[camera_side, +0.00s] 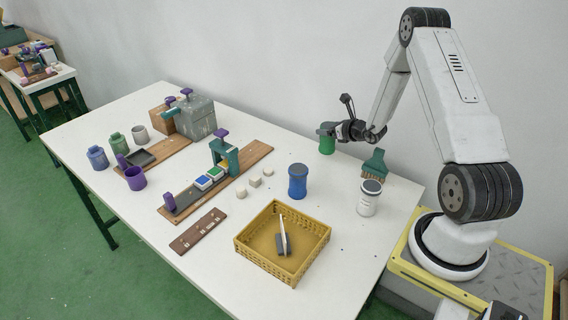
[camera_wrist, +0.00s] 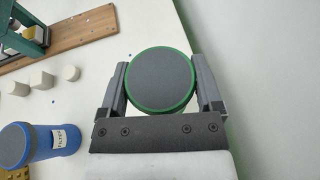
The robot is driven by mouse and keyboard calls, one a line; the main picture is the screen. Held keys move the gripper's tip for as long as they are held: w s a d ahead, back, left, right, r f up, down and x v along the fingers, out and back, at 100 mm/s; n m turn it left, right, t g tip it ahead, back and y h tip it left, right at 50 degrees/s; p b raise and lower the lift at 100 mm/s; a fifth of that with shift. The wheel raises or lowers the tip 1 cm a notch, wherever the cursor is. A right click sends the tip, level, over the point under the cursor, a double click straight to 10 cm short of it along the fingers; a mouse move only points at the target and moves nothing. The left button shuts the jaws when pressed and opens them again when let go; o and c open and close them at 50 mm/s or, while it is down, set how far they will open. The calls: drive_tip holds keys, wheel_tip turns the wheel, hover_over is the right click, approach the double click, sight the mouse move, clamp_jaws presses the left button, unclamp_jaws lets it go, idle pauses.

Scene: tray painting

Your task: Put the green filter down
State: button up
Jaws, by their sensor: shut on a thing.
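The green filter (camera_side: 326,145) is a short green cylinder with a dark grey top. My gripper (camera_side: 338,131) is shut on it near the table's back edge. In the wrist view, the grey round top of the green filter (camera_wrist: 160,80) with its green rim sits between the two fingers of my gripper (camera_wrist: 161,88), one on each side. The filter looks upright. Its underside is hidden in the wrist view, and I cannot tell whether it touches the table (camera_side: 330,178).
A blue canister (camera_side: 298,183), a white canister (camera_side: 369,200) and a green brush (camera_side: 374,164) stand nearby. Pale cubes (camera_side: 254,181) lie left of the blue canister. A yellow basket (camera_side: 249,249) is in front. A wooden board (camera_side: 252,154) with a green arch lies left.

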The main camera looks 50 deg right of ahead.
drive_tip(key=shift+w+d+f, duration=0.1)
drive_tip(key=shift+w+f, duration=0.1)
drive_tip(key=shift+f, duration=1.5)
drive_tip(key=shift+f, duration=0.1)
drive_tip(key=o, duration=1.1)
drive_tip(key=shift+s, duration=0.15)
drive_tip(key=shift+v, duration=5.95)
